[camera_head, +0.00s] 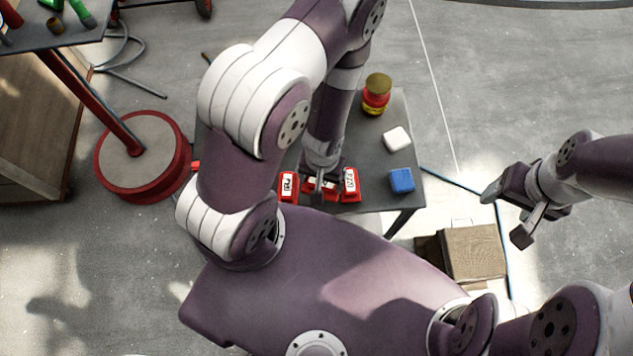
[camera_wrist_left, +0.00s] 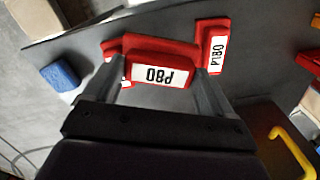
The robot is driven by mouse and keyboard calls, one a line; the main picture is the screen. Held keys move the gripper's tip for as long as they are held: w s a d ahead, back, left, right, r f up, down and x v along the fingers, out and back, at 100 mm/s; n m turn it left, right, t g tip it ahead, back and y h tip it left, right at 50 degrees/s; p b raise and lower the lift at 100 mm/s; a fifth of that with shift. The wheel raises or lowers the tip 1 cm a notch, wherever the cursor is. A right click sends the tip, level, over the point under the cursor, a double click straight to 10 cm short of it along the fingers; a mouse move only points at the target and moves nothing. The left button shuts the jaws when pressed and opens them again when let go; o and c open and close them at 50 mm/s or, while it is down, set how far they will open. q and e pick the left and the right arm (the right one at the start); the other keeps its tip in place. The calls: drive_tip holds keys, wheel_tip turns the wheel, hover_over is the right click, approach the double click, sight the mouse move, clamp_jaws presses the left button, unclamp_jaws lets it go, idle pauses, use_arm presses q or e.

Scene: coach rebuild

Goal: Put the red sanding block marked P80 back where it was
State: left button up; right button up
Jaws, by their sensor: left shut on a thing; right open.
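The red sanding block marked P80 (camera_wrist_left: 152,62) is between the fingers of my left gripper (camera_wrist_left: 160,78), which is shut on it. Its white label shows upside down in the left wrist view. In the head view my left gripper (camera_head: 319,185) is over the front of the small dark table (camera_head: 366,148), and the P80 block is mostly hidden under it. I cannot tell whether the block touches the table. My right gripper (camera_head: 506,214) is open and empty, off the table's right side.
One labelled red block (camera_head: 288,187) lies left of the left gripper and another (camera_head: 350,185) lies right, both close. A blue block (camera_head: 401,181), a white block (camera_head: 396,139) and a red-yellow jar (camera_head: 376,95) stand farther right. A cardboard box (camera_head: 473,252) is on the floor.

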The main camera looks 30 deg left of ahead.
use_arm(q)
drive_tip(key=shift+w+a+f+b, duration=0.3)
drive_tip(key=shift+w+a+f, duration=0.4)
drive_tip(key=shift+a, duration=0.25)
drive_tip(key=f+b, duration=0.4)
drive_tip(key=shift+s+f, duration=0.1)
drive_tip(key=shift+s, duration=0.1)
drive_tip(key=shift+c, duration=0.5)
drive_tip(key=shift+w+r, duration=0.1)
drive_tip(key=shift+r, duration=0.1)
drive_tip(key=shift+f, duration=0.2)
drive_tip(key=o, duration=1.2)
drive_tip(key=shift+r, duration=0.1)
drive_tip(key=shift+c, duration=0.2)
drive_tip(key=shift+r, duration=0.55)
wheel_tip(320, 180, up, 10)
drive_tip(key=shift+r, duration=0.2)
wheel_tip(320, 180, up, 12)
drive_tip(key=m+t, duration=0.1)
drive_tip(key=m, duration=0.1)
drive_tip(key=shift+a, duration=0.2)
use_arm(e)
wheel_tip(320, 180, down, 5)
drive_tip(key=shift+s+f, duration=0.1)
drive_tip(key=shift+s, duration=0.05)
